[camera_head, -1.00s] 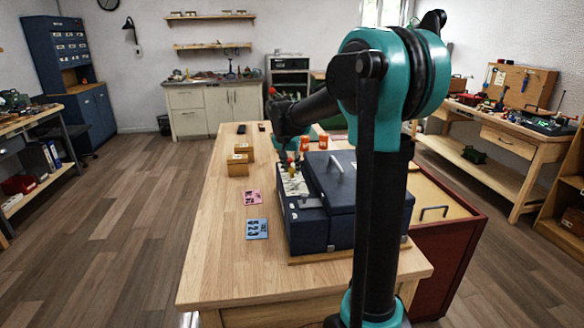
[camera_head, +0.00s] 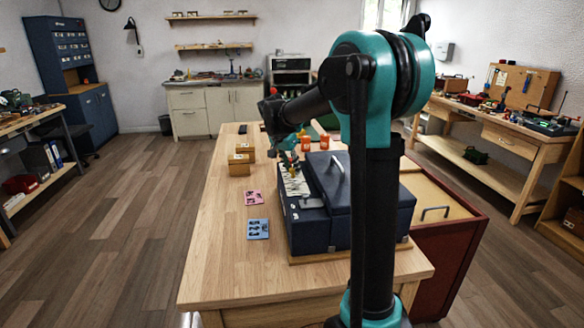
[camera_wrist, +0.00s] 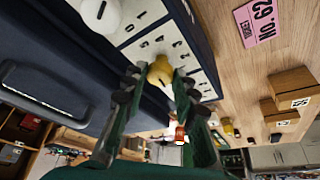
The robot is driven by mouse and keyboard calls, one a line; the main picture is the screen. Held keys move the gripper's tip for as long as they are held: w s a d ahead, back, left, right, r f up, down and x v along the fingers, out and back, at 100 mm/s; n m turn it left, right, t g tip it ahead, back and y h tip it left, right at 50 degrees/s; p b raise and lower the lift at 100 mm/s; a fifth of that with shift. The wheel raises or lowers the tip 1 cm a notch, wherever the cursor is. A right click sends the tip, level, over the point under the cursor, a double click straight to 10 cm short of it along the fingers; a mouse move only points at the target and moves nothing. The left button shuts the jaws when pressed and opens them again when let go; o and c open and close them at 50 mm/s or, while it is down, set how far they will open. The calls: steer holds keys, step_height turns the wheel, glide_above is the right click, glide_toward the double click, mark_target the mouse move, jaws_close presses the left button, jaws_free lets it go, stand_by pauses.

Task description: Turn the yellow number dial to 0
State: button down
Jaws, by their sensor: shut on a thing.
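The yellow number dial (camera_wrist: 160,72) sits on a pale panel (camera_wrist: 133,52) with small dark characters around it. My gripper (camera_wrist: 158,80) is shut on the dial, one finger on each side of it. A dark mark shows on the dial, but I cannot tell which number it points to. A white dial (camera_wrist: 100,14) stands beside it on the same panel. In the head view the panel (camera_head: 294,183) lies on the left part of a dark blue case (camera_head: 345,190), and my gripper is small and partly lost against it.
The case has a handle (camera_wrist: 42,85) on its lid. A pink ticket (camera_wrist: 258,20) and a blue card (camera_head: 258,228) lie on the wooden table (camera_head: 225,250). Small wooden boxes (camera_head: 240,164) and orange items (camera_head: 310,142) stand farther back. The table's left side is mostly clear.

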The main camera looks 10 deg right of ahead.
steer(key=c, duration=1.2)
jaws_free()
steer(key=shift+r, duration=0.1)
steer(key=v, duration=1.1)
steer(key=shift+r, duration=0.35)
steer(key=shift+s, duration=0.1)
